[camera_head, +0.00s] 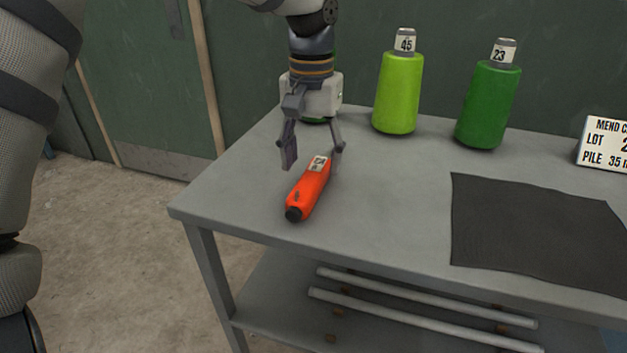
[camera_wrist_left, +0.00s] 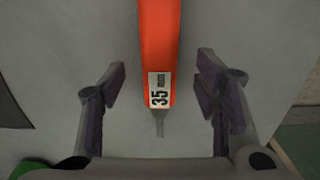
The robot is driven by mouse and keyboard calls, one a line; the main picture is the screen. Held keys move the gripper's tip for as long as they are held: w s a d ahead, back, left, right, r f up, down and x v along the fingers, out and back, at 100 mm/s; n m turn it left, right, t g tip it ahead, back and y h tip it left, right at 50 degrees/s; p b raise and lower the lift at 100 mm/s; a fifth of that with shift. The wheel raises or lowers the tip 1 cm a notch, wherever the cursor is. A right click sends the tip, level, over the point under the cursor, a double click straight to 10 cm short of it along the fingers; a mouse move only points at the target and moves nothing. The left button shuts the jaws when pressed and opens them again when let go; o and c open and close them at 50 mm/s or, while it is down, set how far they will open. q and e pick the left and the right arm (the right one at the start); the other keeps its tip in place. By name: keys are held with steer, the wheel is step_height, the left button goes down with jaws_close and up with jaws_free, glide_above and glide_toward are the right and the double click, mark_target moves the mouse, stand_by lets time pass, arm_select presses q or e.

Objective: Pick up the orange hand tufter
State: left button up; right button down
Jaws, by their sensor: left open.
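The orange hand tufter (camera_head: 306,196) lies on the grey table near its left front corner, its black end toward the front edge. A white label sits near its far end. In the left wrist view the tufter (camera_wrist_left: 159,45) runs down the middle, and its label reads 35 mm. A thin metal tip points toward my gripper. My left gripper (camera_head: 313,160) is open above the tufter's labelled end. In the left wrist view its fingers (camera_wrist_left: 160,88) stand on either side of the tufter, apart from it. My right gripper is not in view.
A lime cone marked 45 (camera_head: 398,95) and a green cone marked 23 (camera_head: 488,105) stand at the back. Another green object is mostly hidden behind my left gripper. A dark mat (camera_head: 535,235) and a white sign (camera_head: 605,147) are to the right. Bare table (camera_head: 390,200) separates tufter and mat.

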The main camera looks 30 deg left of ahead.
mark_target(312, 173)
arm_select(q)
step_height(312, 173, down, 3)
steer(key=shift+s+f, duration=0.1)
steer(key=shift+f, duration=0.4)
jaws_close()
steer(key=shift+r, duration=0.15)
